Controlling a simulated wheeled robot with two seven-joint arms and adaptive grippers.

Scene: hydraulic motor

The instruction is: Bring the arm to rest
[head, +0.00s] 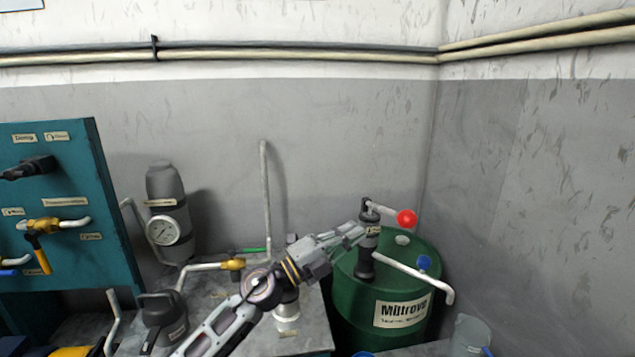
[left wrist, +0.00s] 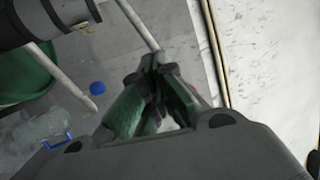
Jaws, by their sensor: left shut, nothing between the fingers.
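My left arm (head: 225,324) reaches in from the bottom of the head view, up and to the right. Its gripper (head: 362,230) is at the black hand pump (head: 368,252) on the green drum (head: 345,305). In the left wrist view the gripper's fingers (left wrist: 155,65) are together with nothing between them. The pump's dark body (left wrist: 35,20) shows at the upper left there, beside the fingers. The pump has a lever with a red knob (head: 406,219) and a pale spout (head: 415,277). I cannot tell whether the fingertips touch the pump. My right gripper is not in view.
A teal panel (head: 65,205) with valves stands at the left. A grey cylinder with a gauge (head: 163,230), a dark can (head: 163,315) and pipes with a yellow fitting (head: 231,264) are near the bench. A clear bucket (head: 470,335) stands below the spout. Walls close off the back and right.

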